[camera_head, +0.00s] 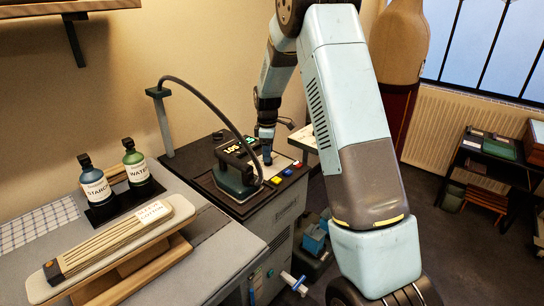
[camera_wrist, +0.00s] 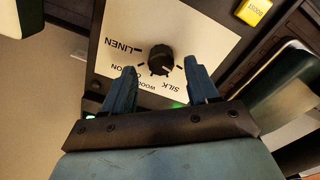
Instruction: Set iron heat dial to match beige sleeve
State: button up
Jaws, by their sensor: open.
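The heat dial (camera_wrist: 161,56) is a black knob on a white plate in the wrist view. Printed around it are LINEN, a word ending in ON, WOOL partly covered, and SILK; its pointer direction is unclear. My gripper (camera_wrist: 160,66) is open, its blue fingers either side of the knob in the picture; I see no clear contact. In the head view my gripper (camera_head: 267,150) hangs over the ironing station (camera_head: 283,205), hiding the dial. The beige sleeve (camera_head: 110,243) lies pleated on a wooden sleeve board at the lower left, with a red-lettered tag too small to read surely.
The dark green iron (camera_head: 233,184) stands on the station left of my gripper, its cord arching from a post. A yellow BOOST button (camera_wrist: 253,11) sits near the dial plate. STARCH (camera_head: 95,183) and WATER (camera_head: 135,163) bottles stand in a black holder on the left table.

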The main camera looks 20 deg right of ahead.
jog(key=shift+f, duration=1.15)
